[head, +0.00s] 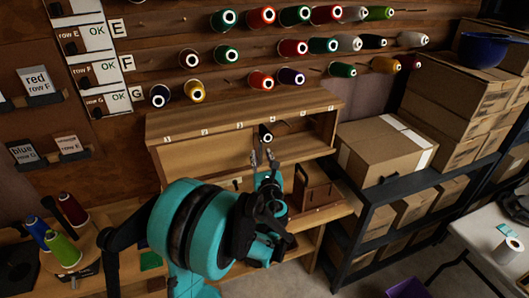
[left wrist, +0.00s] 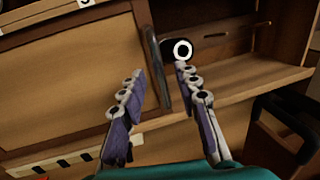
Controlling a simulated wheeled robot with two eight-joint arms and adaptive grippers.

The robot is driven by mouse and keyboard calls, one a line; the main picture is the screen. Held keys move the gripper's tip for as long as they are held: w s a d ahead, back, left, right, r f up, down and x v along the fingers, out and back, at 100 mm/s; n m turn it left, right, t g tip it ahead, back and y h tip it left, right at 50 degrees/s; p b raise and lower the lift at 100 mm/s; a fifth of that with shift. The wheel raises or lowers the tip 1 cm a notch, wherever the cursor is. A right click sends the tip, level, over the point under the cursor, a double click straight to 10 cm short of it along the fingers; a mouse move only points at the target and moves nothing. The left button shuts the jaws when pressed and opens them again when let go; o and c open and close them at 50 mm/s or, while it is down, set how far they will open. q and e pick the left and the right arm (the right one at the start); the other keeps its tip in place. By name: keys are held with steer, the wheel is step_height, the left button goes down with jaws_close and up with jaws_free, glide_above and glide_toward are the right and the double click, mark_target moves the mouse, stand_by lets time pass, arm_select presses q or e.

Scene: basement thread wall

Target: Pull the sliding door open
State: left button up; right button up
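The wooden cabinet (head: 238,107) stands below the rows of thread spools. Its plain sliding door (head: 195,158) covers the left part of the front, and the right part shows an open interior. In the left wrist view the door (left wrist: 70,80) fills the left side, with a dark upright strip (left wrist: 157,68) near its right edge. A black spool (left wrist: 178,48) with a white ring end shows just right of that strip. My left gripper (head: 263,157) is open in front of the door's edge. Its fingers (left wrist: 160,73) are spread either side of the dark strip; I cannot tell whether they touch it. My right gripper is not in view.
A brown wooden holder (head: 314,187) stands right of my left gripper, close to the cabinet. Cardboard boxes (head: 385,147) fill a dark shelf (head: 400,187) further right. Several coloured spools (head: 62,247) stand at the lower left. A white table (head: 490,225) is at the right edge.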

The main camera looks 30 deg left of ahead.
mark_target(261, 152)
arm_select(q)
steer(key=shift+x, duration=1.6)
jaws_close()
steer(key=w+d, duration=2.1)
steer(key=w, duration=0.3)
steer(key=shift+w+p, duration=0.3)
jaws_free()
